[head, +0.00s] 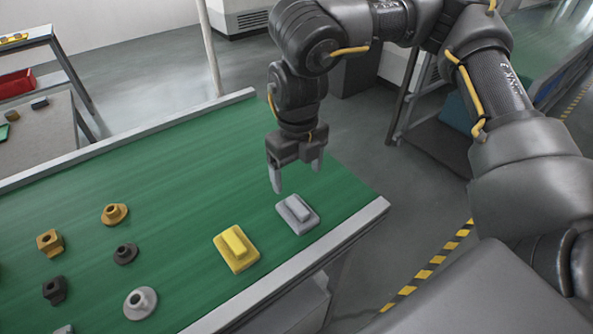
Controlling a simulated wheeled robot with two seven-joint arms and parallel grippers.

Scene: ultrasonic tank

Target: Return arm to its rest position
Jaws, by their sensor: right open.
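My right arm comes in from the right and reaches over the green table (190,170). My right gripper (296,184) points down above the table's right end, with its two fingers apart and nothing between them. A grey block with a raised top (297,214) lies on the table just below and beside the fingertips, apart from them as far as I can tell. My left gripper does not show in the head view.
A yellow stepped block (236,249) lies left of the grey one. Several flanged and block-shaped parts, such as an orange flange (115,213) and a light grey flange (140,303), lie further left. A pale rim (330,234) edges the table. Side benches stand at the upper left.

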